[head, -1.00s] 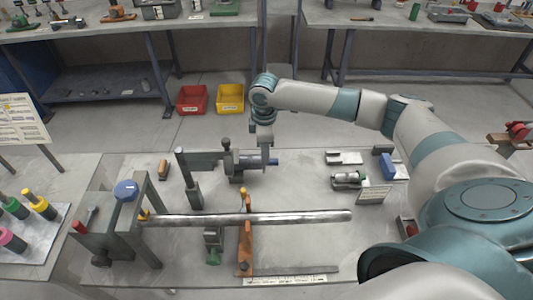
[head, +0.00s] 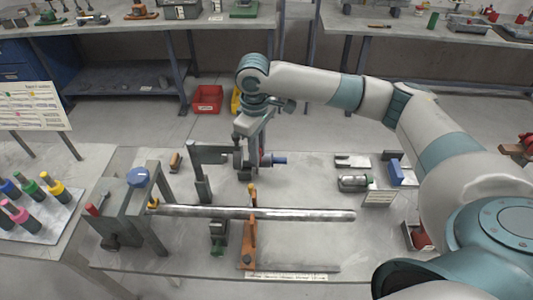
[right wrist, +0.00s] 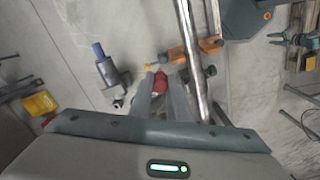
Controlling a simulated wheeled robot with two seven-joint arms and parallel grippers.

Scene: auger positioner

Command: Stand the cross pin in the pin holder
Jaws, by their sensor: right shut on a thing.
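My right gripper (head: 261,150) is over the middle of the bench, pointing down. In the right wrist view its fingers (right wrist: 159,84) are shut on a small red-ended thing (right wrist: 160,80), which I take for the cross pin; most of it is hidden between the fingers. The grey fixture with a blue end (head: 279,160) is beside and partly behind the gripper in the head view. I cannot tell for sure which piece is the pin holder. My left gripper is not in view.
A long metal shaft (head: 300,214) lies across the bench, near an orange stand (head: 249,245) and a frame with a blue knob (head: 138,177). A tray of colour-capped pieces (head: 40,222) is at left. A grey cylinder (head: 354,183) and blue block (head: 396,173) are at right.

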